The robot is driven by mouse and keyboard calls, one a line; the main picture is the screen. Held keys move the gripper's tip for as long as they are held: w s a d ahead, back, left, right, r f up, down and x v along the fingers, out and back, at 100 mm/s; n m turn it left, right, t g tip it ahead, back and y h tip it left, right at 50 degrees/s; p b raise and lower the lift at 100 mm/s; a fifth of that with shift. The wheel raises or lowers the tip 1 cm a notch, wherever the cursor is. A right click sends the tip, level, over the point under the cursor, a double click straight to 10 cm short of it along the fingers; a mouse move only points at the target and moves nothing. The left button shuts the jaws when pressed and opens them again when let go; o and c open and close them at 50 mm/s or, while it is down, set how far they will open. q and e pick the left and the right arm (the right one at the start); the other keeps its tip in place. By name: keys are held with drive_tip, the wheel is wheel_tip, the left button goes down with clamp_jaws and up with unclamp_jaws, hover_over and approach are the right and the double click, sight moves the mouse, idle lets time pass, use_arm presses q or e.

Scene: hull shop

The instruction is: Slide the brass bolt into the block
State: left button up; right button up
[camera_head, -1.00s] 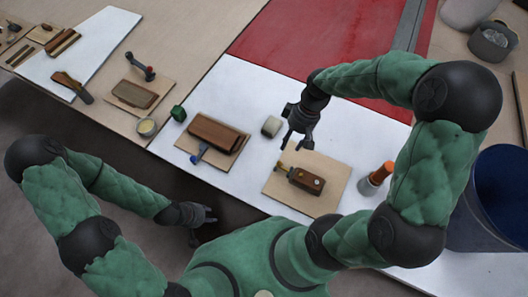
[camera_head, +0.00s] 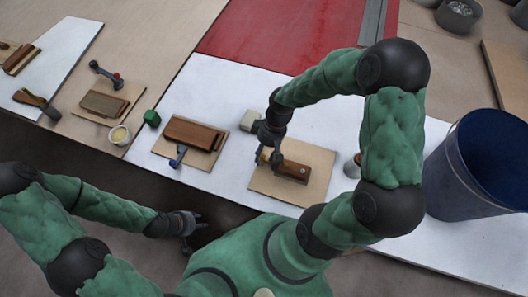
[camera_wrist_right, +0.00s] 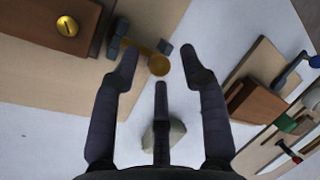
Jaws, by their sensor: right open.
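The dark wooden block (camera_head: 292,171) lies on a tan board (camera_head: 318,186). In the right wrist view the block (camera_wrist_right: 38,22) is at the upper left, with a brass disc on its face. The brass bolt (camera_wrist_right: 143,48) sticks out from the block's end, its round knob (camera_wrist_right: 159,65) outermost. Dark brackets flank the bolt. My right gripper (camera_head: 266,153) is open at the bolt's end; in the wrist view its fingertips (camera_wrist_right: 160,72) surround the knob, contact unclear. My left gripper (camera_head: 196,220) is away at the lower left, its finger opening too small to judge.
A pale lump (camera_head: 250,120) stands just behind my right gripper. Another board (camera_head: 162,146) with a wooden block and blue-handled piece lies left. A green cube (camera_head: 152,118) is beyond it. A large blue bin (camera_head: 450,165) stands at right.

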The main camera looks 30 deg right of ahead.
clamp_jaws()
drive_tip(key=shift+s+d+p, duration=0.45)
drive_tip(key=shift+s+d, duration=0.65)
drive_tip(key=shift+s, duration=0.15)
drive_tip(key=shift+c, duration=1.3)
unclamp_jaws()
drive_tip(key=shift+o, duration=1.3)
drive_tip(key=shift+s+d, duration=0.1)
drive_tip(key=shift+r, duration=0.1)
